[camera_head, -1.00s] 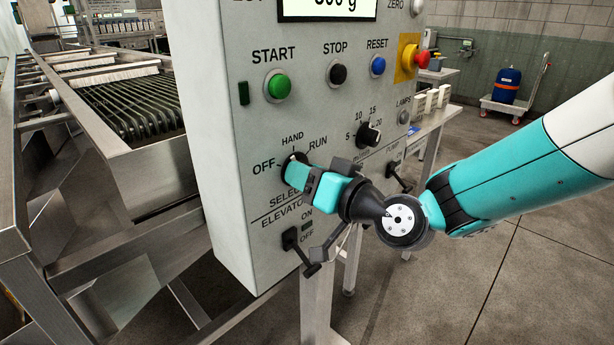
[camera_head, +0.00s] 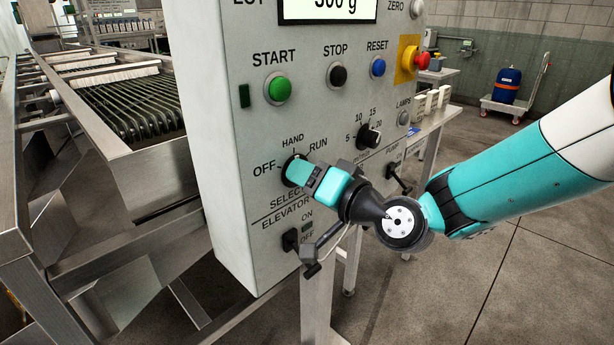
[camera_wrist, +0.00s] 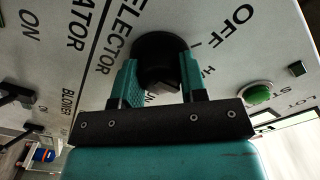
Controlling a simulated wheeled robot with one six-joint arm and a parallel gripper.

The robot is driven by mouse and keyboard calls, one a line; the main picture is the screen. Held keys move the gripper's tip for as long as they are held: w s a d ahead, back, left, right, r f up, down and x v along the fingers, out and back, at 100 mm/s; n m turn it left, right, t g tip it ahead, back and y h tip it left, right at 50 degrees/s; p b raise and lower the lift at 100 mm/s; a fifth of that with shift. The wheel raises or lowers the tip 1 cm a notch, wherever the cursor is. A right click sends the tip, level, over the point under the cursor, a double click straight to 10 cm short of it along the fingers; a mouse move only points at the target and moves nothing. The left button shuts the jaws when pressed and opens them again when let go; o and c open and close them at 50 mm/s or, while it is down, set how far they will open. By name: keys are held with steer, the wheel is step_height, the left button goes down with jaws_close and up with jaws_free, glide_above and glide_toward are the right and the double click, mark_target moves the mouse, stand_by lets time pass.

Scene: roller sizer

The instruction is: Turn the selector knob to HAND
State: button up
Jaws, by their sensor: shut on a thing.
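The selector knob (camera_head: 288,162) is a black round knob on the grey control panel (camera_head: 228,150), with OFF to its left, HAND above and RUN to its upper right. My gripper (camera_head: 297,173) reaches it from the lower right and covers much of it. In the wrist view the black knob (camera_wrist: 158,50) sits between the two teal fingers of my gripper (camera_wrist: 160,80), which are shut on it from both sides. The fingers hide part of the knob, and I cannot tell for sure which label its pointer faces.
A green START button (camera_head: 279,88), a black STOP button (camera_head: 337,75) and a speed dial (camera_head: 369,136) are on the panel. The elevator switch (camera_head: 291,239) is close below my gripper, and the pump switch (camera_head: 396,172) is to its right.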

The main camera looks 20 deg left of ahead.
steer(key=o, duration=0.9)
steer(key=shift+d, duration=0.1)
steer(key=b+v, duration=0.7)
steer(key=v, duration=1)
steer(key=shift+d, duration=0.1)
steer(key=shift+s, duration=0.1)
